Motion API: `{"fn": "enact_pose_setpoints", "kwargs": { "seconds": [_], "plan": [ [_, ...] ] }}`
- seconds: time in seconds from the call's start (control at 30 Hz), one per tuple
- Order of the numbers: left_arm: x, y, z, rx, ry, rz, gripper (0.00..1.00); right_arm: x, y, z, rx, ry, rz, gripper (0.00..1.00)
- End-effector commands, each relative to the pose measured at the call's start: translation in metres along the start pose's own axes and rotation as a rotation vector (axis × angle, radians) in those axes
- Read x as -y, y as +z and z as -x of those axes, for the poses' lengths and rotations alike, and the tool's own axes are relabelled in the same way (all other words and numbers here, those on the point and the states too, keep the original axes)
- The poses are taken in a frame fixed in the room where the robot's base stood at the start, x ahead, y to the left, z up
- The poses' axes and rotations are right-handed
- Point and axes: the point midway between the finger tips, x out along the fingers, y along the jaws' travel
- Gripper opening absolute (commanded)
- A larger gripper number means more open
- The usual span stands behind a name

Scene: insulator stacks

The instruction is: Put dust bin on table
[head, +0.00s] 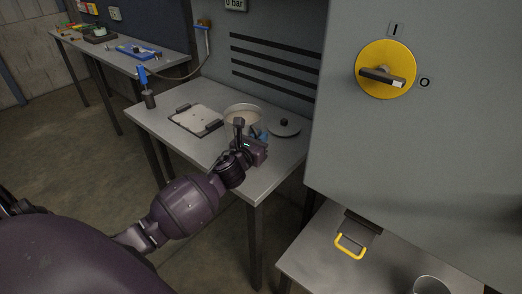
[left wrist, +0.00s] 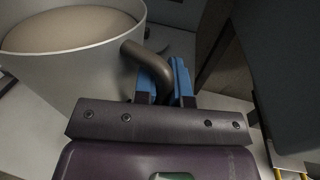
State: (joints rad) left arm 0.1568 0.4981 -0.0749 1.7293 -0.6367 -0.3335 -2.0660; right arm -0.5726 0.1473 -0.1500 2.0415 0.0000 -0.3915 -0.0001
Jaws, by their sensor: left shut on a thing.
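The dust bin appears to be the pale round container (head: 240,112) over the middle table (head: 162,119). It looks upright, with a light beige top surface or contents; I cannot tell whether its base touches the tabletop. My left gripper (head: 262,135) reaches in from the front, beside the container. In the left wrist view the container (left wrist: 75,62) fills the upper left, and its curved brown handle (left wrist: 150,65) runs between the blue fingers (left wrist: 167,84), which are shut on it. The gripper partly hides the container in the head view. My right gripper is out of view.
A round lid (head: 284,128) with a dark knob lies right of the container. A flat plate with dark clamps (head: 196,119) lies left. A grey cabinet (head: 420,120) with a yellow switch (head: 385,70) stands right. A yellow handle (head: 350,246) shows at the lower right.

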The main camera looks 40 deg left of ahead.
Motion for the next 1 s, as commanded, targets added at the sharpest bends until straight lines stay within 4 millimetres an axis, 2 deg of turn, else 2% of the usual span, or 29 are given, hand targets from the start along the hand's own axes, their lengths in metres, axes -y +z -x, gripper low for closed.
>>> {"fn": "enact_pose_setpoints", "kwargs": {
  "seconds": [0.3, 0.6, 0.77, 0.8, 0.93, 1.0],
  "plan": [
    [0.002, -0.040, 0.000, -0.004, 0.001, 0.002, 0.00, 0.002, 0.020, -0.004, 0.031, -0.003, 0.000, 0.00],
    [0.002, -0.040, 0.000, 0.003, 0.000, -0.002, 0.00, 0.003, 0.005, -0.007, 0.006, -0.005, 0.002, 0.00],
    [0.002, -0.044, 0.000, 0.001, 0.000, -0.002, 0.00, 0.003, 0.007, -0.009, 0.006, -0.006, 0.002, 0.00],
    [0.002, -0.044, 0.000, 0.000, 0.001, 0.000, 0.18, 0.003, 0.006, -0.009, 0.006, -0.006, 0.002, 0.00],
    [0.002, -0.043, 0.000, 0.000, 0.001, 0.000, 0.38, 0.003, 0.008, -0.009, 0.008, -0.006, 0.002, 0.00],
    [0.002, -0.043, 0.000, 0.000, 0.001, 0.000, 0.38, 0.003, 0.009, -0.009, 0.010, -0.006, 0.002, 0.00]
  ]
}}
